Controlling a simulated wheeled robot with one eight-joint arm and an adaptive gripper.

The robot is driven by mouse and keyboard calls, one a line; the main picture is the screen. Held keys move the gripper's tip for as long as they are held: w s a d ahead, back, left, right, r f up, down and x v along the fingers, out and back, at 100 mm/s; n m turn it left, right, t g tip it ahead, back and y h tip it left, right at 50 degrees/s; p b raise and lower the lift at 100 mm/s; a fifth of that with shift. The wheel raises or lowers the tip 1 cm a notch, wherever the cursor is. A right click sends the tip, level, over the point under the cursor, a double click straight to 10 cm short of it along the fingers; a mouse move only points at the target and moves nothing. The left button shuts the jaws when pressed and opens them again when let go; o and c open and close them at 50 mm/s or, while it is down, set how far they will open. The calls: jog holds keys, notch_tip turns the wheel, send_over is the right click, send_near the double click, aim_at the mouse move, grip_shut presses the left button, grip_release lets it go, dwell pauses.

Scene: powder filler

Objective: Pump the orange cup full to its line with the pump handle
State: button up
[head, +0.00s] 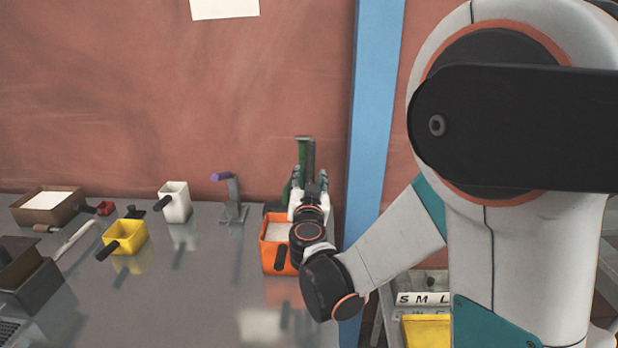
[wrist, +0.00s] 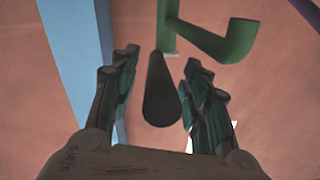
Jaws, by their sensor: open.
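The orange cup (head: 268,256) stands on the bench left of my wrist, with pale powder inside and a dark handle at its front. My wrist hides its right side, and I cannot make out its line. The green pump (head: 307,152) rises behind my gripper (head: 310,174); its green post and bent spout (wrist: 236,42) show in the wrist view. The dark pump handle (wrist: 162,92) points toward the wrist camera and lies between the two spread fingers. A gap shows on each side of it, so my gripper is open around the handle, not clamped.
A yellow cup (head: 126,235), a white cup (head: 175,204) and a purple-topped lever stand (head: 233,200) are on the bench to the left. A blue post (head: 374,120) rises close right of my gripper. Bare bench lies in front.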

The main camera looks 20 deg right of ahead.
grip_shut()
jog(key=shift+r, duration=0.15)
jog(key=r+p, duration=0.1)
jog(key=p, duration=0.2)
jog(key=shift+s+r+g, duration=0.15)
jog(key=shift+r+g, duration=0.25)
notch_tip(320, 180, up, 6)
jog(key=g+y+p, duration=0.1)
jog(key=g+p, duration=0.2)
jog(key=p, duration=0.4)
jog(key=shift+f+p, duration=0.2)
jog(key=shift+p, duration=0.15)
jog(key=r+p, duration=0.1)
jog(key=r+g+p, duration=0.1)
jog(key=shift+w+d+y+p, duration=0.1)
jog(key=shift+w+y+p, duration=0.2)
jog(key=shift+w, duration=0.05)
jog(key=shift+w+r+g+p, duration=0.2)
jog(key=shift+r+g+p, duration=0.2)
jog(key=shift+g+p, duration=0.25)
